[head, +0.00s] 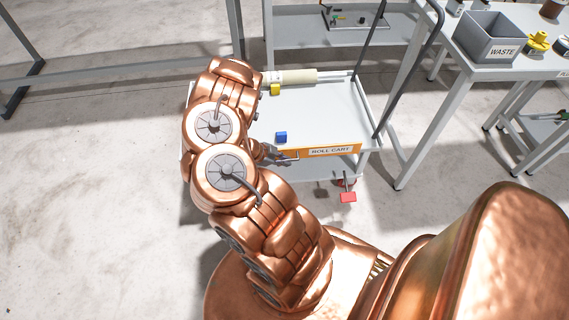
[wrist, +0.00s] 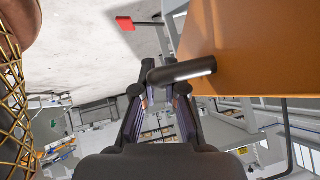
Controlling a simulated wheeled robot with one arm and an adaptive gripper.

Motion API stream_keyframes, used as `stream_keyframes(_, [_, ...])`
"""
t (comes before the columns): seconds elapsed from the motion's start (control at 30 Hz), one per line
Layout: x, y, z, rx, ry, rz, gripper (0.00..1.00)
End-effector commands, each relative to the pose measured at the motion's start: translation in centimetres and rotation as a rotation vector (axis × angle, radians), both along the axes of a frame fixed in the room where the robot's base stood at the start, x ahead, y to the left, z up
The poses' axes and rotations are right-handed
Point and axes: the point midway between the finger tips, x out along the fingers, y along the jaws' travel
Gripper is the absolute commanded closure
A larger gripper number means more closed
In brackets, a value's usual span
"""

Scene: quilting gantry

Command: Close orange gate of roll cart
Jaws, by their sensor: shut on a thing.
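The roll cart (head: 345,112) stands ahead of me, a light grey cart with a dark push handle on its right. Its orange gate (head: 318,152), labelled ROLL CART, runs along the near edge of the top tray. In the wrist view the orange gate (wrist: 245,45) fills the upper right, with a dark rounded handle (wrist: 190,70) sticking out from it. My gripper (head: 276,156) is at the left part of the gate, partly hidden by my arm. In the wrist view my gripper (wrist: 158,92) has its fingers closed on that handle. The gate's left end is hidden.
A cream roll (head: 292,76), a yellow block (head: 275,90) and a blue block (head: 281,137) are on the cart. A red pedal (head: 348,197) sticks out low in front. A table with a grey WASTE bin (head: 490,38) stands right. Floor at left is clear.

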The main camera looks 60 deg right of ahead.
Motion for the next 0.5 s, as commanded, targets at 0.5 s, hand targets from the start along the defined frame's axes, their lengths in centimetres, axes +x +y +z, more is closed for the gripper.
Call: stream_keyframes(0.5, [0.12, -0.39, 0.34, 0.046, 0.042, 0.0, 1.0])
